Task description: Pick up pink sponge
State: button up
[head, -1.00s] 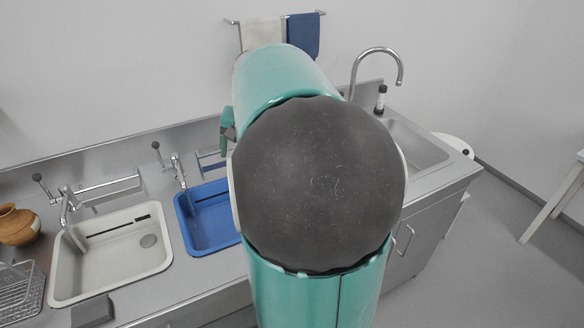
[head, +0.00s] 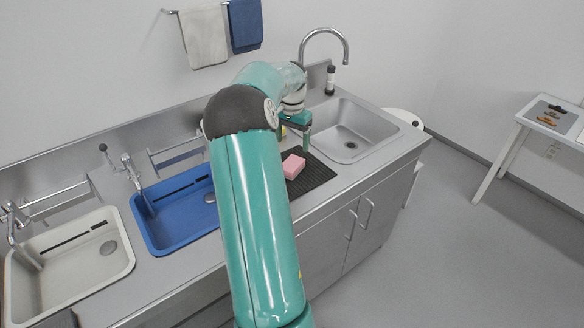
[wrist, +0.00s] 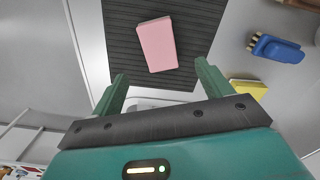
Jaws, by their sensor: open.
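The pink sponge (head: 293,166) lies on a black ribbed mat (head: 318,178) on the steel counter, between the blue basin and the steel sink. In the wrist view the sponge (wrist: 157,44) is a pink block near the top centre, on the dark mat (wrist: 208,20). My gripper (wrist: 160,80) is open and empty, with its two green fingers apart. The sponge is beyond the fingertips and not between them. In the head view my gripper (head: 306,132) is above the counter behind the sponge; my arm hides part of the counter.
A yellow sponge (wrist: 246,88) and a blue brush (wrist: 276,48) lie right of the mat in the wrist view. A blue basin (head: 160,238) and a white basin (head: 118,272) are at left. The steel sink (head: 375,130), tall faucet (head: 325,32) and dark bottle (head: 330,80) are at right.

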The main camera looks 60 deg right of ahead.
aim_at(292, 163)
notch_tip(292, 163, down, 10)
jog(key=shift+a, duration=0.1)
jog(key=c, duration=1.1)
jog(key=shift+r, duration=0.2)
jog(key=shift+r, duration=0.2)
jog(key=r, duration=0.3)
jog(key=shift+s+a+r, duration=0.15)
jog(key=shift+s+r, duration=0.05)
jog(key=shift+s, duration=0.1)
jog(key=s+a+r, duration=0.2)
jog(key=s+r, duration=0.1)
jog(key=s, duration=0.1)
jog(key=s+a+r, duration=0.2)
jog(key=s+r, duration=0.1)
jog(key=s, duration=0.1)
jog(key=s+a+r, duration=0.2)
jog(key=s+r, duration=0.1)
jog(key=s, duration=0.1)
jog(key=shift+a, duration=0.1)
